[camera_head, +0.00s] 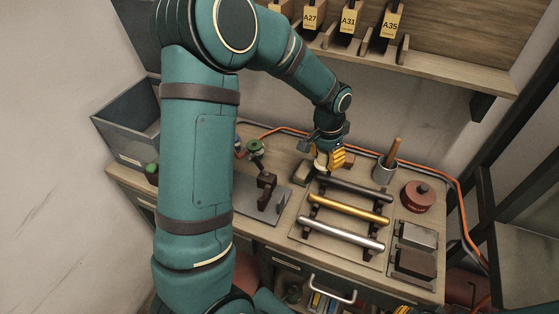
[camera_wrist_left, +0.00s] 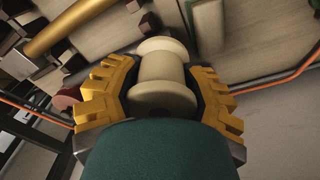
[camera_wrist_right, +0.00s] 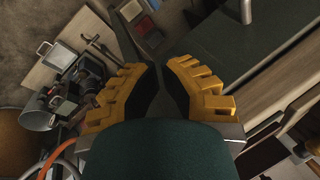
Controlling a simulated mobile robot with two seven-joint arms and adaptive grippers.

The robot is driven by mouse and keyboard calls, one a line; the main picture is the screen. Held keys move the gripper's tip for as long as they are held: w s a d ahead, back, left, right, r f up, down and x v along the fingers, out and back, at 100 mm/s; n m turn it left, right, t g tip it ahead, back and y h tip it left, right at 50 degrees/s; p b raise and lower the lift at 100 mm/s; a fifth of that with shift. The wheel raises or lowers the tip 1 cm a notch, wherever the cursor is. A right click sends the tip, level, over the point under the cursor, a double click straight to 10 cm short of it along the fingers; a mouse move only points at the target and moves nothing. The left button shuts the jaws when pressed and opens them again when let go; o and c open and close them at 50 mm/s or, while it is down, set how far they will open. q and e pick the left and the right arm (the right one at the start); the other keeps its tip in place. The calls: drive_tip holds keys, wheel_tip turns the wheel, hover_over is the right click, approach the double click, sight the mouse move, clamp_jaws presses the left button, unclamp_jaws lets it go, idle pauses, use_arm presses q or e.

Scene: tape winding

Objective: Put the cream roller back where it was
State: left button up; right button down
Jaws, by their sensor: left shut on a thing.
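My left gripper (camera_head: 330,158) is over the back of the workbench, just behind the rack of bars. In the left wrist view, its yellow fingers (camera_wrist_left: 160,85) are shut on the cream roller (camera_wrist_left: 160,72), a spool shape with a wider flange at each end. In the head view the roller is mostly hidden by the fingers. I cannot tell whether it touches the bench. My right gripper (camera_wrist_right: 160,70) shows only in its own wrist view; its fingertips are nearly together with nothing between them.
The rack holds a black bar (camera_head: 360,188), a gold bar (camera_head: 350,208) and a silver bar (camera_head: 340,233). To the right stand a grey cup (camera_head: 383,174) with a brown stick and a red tin (camera_head: 417,196). A shelf (camera_head: 420,70) overhangs behind. An orange cable (camera_head: 455,190) runs along the bench's edge.

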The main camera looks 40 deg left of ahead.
use_arm(q)
drive_tip(key=a+r+m+p, duration=0.1)
drive_tip(key=a+r+m, duration=0.1)
drive_tip(key=a, duration=0.4)
drive_tip(key=a+r+m+p, duration=0.1)
drive_tip(key=a+r+m, duration=0.2)
drive_tip(key=a, duration=0.4)
drive_tip(key=b, duration=0.3)
hover_over(282, 164)
wheel_tip(282, 164, down, 6)
drive_tip(key=r, duration=0.1)
drive_tip(key=shift+m+t+h, duration=0.3)
drive_tip(key=shift+m+h, duration=0.1)
wheel_tip(282, 164, down, 11)
drive_tip(key=shift+s+a+r+b, duration=0.1)
drive_tip(key=shift+s+a+b, duration=0.05)
drive_tip(key=shift+b, duration=1.05)
drive_tip(key=shift+f, duration=0.2)
drive_tip(key=o, duration=1.3)
